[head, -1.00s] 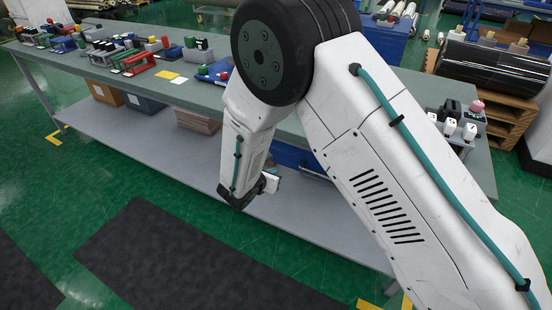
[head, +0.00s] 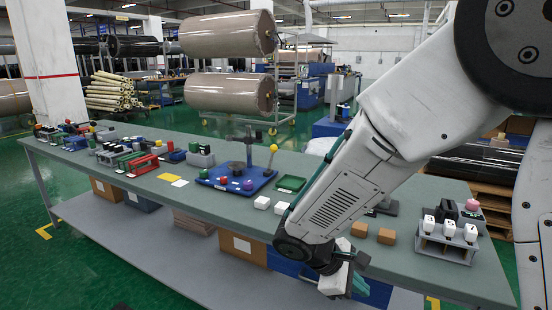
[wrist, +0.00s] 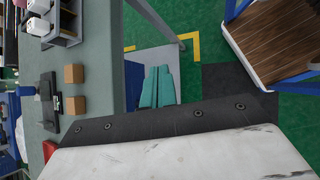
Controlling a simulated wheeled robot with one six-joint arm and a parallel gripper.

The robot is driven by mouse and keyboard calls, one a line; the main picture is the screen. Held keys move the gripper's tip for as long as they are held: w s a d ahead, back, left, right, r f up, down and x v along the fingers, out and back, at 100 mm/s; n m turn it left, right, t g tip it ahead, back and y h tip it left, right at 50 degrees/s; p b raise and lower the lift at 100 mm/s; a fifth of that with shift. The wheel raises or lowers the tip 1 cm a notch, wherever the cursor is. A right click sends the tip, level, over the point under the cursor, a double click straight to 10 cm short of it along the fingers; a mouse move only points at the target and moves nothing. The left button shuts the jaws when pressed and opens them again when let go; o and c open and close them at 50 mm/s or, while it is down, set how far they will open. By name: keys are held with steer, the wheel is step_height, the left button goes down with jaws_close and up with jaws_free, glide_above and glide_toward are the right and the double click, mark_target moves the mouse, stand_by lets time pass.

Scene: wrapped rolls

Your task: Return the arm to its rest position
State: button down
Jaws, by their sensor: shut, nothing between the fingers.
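My white arm (head: 340,200) comes in from the right side of the head view and reaches down to the left, in front of the workbench. My gripper (head: 350,280) is at its lower end, beside the bench's front edge and near the blue unit under the top. In the wrist view, the teal fingers of my gripper (wrist: 157,87) lie close side by side, shut with nothing between them. They show against the grey lower shelf and the floor.
The green-grey workbench (head: 130,190) runs across the head view. Two tan blocks (head: 386,236), a blue tray (head: 235,181) with a lever press and a grey holder (head: 445,243) with white-topped items stand on it. Green floor (head: 70,270) is open in front.

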steer(key=s+d+r+m+y, duration=0.4)
steer(key=s+r+m, duration=0.2)
steer(key=s+r, duration=0.2)
steer(key=s+d+r+m+t+y, duration=0.1)
steer(key=s+d+r+m+y, duration=0.3)
steer(key=s+r+m, duration=0.3)
steer(key=s+r, duration=0.1)
steer(key=s, duration=0.3)
steer(key=shift+d+y, duration=0.3)
steer(key=shift+s+r, duration=0.1)
